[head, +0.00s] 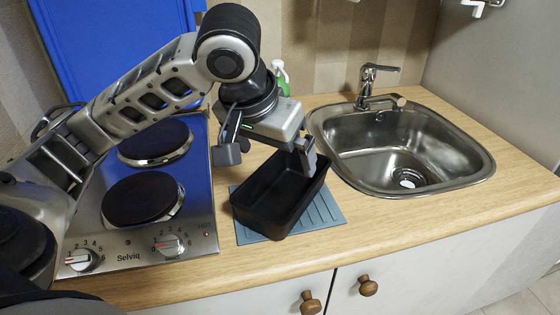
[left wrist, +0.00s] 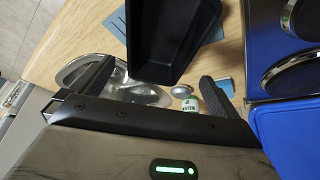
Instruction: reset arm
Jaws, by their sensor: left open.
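My left gripper (head: 268,156) is open above the back part of a black tray. Its two fingers are spread wide with nothing between them, and they also show in the left wrist view (left wrist: 158,78). The blue hob lid (head: 110,38) stands raised behind the hob (head: 190,228), and my left arm passes in front of it. The lid also shows at the lower right of the left wrist view (left wrist: 292,135), apart from the gripper. My right gripper is in neither view.
The black tray (head: 252,210) sits on a blue-grey ribbed mat (head: 328,212) between the hob and the steel sink (head: 468,160). A green bottle (head: 281,78) stands behind the gripper. Free wooden counter (head: 400,222) lies in front of the sink.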

